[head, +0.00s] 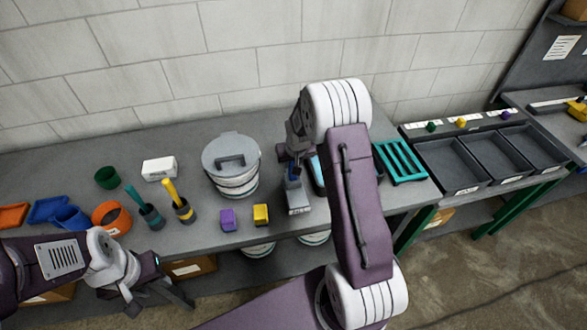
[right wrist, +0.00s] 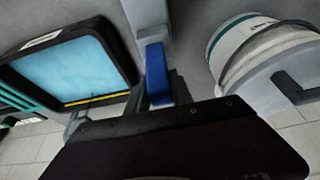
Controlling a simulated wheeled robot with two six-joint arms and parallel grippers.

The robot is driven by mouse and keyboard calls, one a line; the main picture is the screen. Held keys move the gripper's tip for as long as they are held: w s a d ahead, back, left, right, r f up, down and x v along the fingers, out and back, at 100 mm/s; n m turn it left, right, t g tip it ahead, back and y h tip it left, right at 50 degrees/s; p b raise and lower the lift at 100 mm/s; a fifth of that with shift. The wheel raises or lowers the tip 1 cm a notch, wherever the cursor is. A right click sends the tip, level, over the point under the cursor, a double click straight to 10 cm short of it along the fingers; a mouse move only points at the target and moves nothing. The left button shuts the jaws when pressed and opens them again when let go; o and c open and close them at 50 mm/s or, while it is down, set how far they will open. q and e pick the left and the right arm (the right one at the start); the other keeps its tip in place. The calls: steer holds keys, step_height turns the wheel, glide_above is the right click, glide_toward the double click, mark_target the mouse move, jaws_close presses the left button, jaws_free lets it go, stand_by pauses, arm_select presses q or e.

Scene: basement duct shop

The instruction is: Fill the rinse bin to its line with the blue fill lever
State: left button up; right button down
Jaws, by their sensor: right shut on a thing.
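The blue fill lever (head: 293,171) stands on a grey block-shaped base (head: 299,203) on the bench. It shows upright in the right wrist view (right wrist: 156,72). My right gripper (head: 295,157) is shut on the lever; its fingertips are mostly hidden. The rinse bin (head: 319,184) stands just right of the lever, largely behind my right arm. In the right wrist view the dark-rimmed bin (right wrist: 122,45) holds light blue water, with a yellow line (right wrist: 97,99) along the water's edge. The exact level is hard to tell. My left gripper (head: 155,295) is open and empty near the bench's front edge.
A lidded white bucket (head: 232,184) stands left of the lever. Purple (head: 228,220) and yellow (head: 261,214) blocks lie in front. A teal rack (head: 400,162) is at the right. Grey trays (head: 452,166) sit further right.

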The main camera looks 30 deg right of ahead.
steer(key=shift+w, duration=0.1)
steer(key=c, duration=1.1)
jaws_free()
steer(key=shift+w+f, duration=0.1)
steer(key=shift+w, duration=0.05)
steer(key=b+v, duration=0.1)
steer(key=v, duration=0.8)
steer(key=shift+d, duration=0.1)
